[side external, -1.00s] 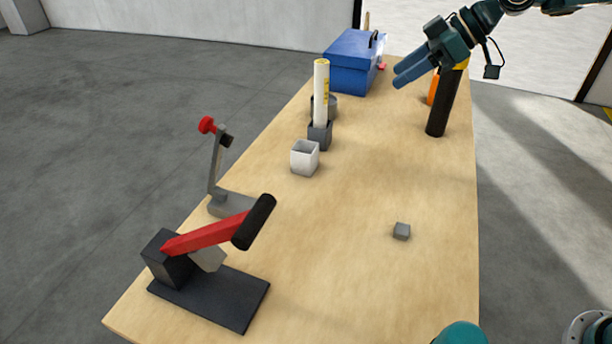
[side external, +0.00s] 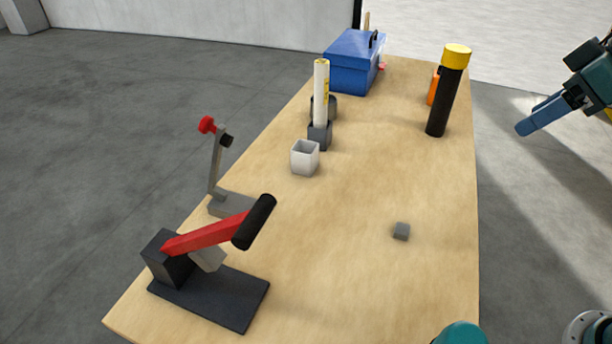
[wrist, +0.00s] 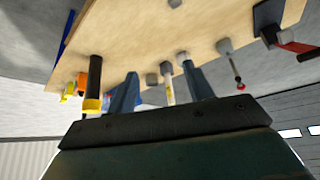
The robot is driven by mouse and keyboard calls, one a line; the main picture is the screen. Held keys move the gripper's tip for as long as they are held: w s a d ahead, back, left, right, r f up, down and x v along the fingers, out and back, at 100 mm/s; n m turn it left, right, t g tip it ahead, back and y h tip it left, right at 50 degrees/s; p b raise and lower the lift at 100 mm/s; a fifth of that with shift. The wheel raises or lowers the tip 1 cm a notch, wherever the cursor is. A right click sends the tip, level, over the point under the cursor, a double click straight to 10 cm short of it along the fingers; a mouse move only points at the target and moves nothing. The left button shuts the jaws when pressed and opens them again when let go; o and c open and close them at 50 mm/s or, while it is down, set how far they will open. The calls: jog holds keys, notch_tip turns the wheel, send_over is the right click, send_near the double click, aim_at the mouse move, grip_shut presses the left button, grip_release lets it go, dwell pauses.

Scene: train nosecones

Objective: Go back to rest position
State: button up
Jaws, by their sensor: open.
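My gripper (side external: 527,127) is at the right of the side view, past the table's right edge and above the grey floor. Its blue fingers point down and to the left. In the wrist view the two blue fingers of my gripper (wrist: 160,92) stand apart with nothing held between them. The wooden table (side external: 350,260) lies to the left of it, and no object touches the fingers.
A tall black cylinder with a yellow cap (side external: 442,100) stands near the table's right edge. A white tube (side external: 321,95), a white cup (side external: 304,158), a blue toolbox (side external: 352,68), a small grey cube (side external: 401,231) and a red-handled press (side external: 212,235) are also on the table.

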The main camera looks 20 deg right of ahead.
jog(key=s+d+f+m+h, duration=0.1)
jog(key=s+d+f+m, duration=0.2)
jog(key=s, duration=0.7)
jog(key=shift+s+d+f+h, duration=0.25)
jog(key=shift+f+h, duration=0.15)
